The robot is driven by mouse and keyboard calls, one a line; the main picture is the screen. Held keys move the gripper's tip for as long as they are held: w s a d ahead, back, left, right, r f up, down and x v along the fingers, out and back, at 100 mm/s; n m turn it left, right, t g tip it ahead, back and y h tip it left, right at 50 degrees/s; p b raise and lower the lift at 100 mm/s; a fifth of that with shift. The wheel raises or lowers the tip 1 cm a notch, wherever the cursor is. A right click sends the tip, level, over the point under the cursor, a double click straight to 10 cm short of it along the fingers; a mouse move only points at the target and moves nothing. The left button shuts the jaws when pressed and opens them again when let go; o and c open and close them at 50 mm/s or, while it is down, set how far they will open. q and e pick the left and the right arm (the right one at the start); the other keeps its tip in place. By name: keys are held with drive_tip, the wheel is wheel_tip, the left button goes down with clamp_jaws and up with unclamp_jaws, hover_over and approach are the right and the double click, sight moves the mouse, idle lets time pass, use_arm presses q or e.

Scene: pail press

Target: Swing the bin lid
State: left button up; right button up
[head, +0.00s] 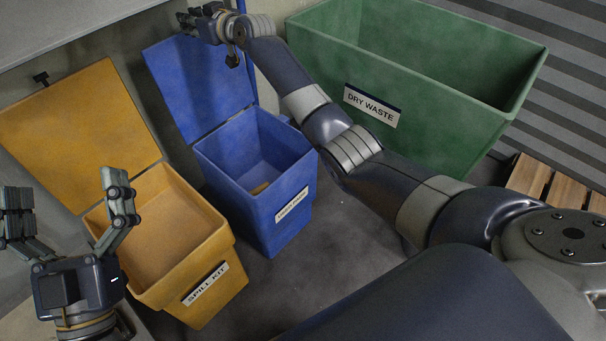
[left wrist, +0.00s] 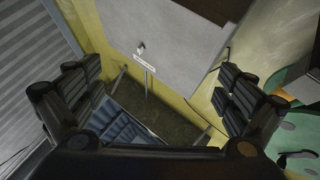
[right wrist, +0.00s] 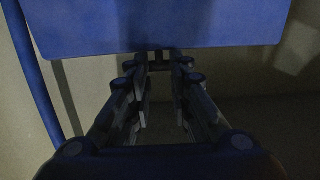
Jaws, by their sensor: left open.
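The blue bin (head: 284,205) stands in the middle of the head view. Its blue lid (head: 200,85) is swung up and leans back, and it also fills the top of the right wrist view (right wrist: 160,25). My right gripper (head: 205,22) is at the lid's upper edge. In the right wrist view its fingers are drawn together on the lid's dark handle (right wrist: 160,64); the contact is dim. My left gripper (head: 70,205) is open and empty, in front of the left part of the yellow bin (head: 190,270). The yellow lid (head: 80,130) is also up, with a dark handle (head: 41,78).
A large open green bin (head: 440,120), labelled DRY WASTE, stands right of the blue bin. A wooden pallet (head: 545,185) lies at the right. My right arm reaches across between the blue and green bins. Bare floor (head: 320,250) shows in front of the blue bin.

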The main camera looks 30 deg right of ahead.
drive_tip(key=shift+w+r, duration=0.1)
drive_tip(key=shift+r, duration=0.25)
clamp_jaws()
drive_tip(key=shift+w+a+f, duration=0.15)
drive_tip(key=shift+a+f, duration=0.05)
drive_tip(key=shift+f, duration=0.15)
drive_tip(key=shift+f, duration=0.15)
